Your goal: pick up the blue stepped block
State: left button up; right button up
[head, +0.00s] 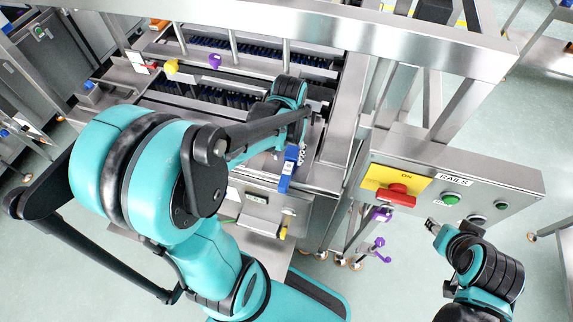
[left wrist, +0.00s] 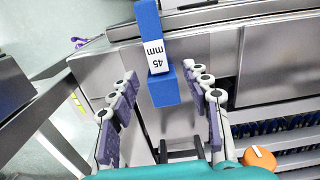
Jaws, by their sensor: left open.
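The blue stepped block (head: 286,178) stands out at the front edge of the steel machine in the head view. In the left wrist view the blue stepped block (left wrist: 164,91) carries a white "45 mm" label, and its near end lies between the fingers of my left gripper (left wrist: 161,76). The fingers are open, with a gap on each side of the block. In the head view my left arm partly covers the gripper. My right gripper (head: 433,226) is at the lower right, away from the block; its fingers are too small to read.
A control box with a red switch (head: 397,194) on a yellow plate and green buttons (head: 451,199) stands at the right. Steel rails and posts frame the machine. Purple and yellow knobs (head: 214,61) sit farther back. An orange knob (left wrist: 259,158) is near the left gripper.

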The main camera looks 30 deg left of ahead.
aim_at(289, 164)
pick_arm(q)
jog(key=f, duration=0.2)
jog(key=f+b, duration=0.1)
jog(key=f, duration=0.3)
jog(key=shift+w+b, duration=0.3)
jog(key=shift+w, duration=0.05)
jog(key=shift+r, duration=0.1)
grip_shut()
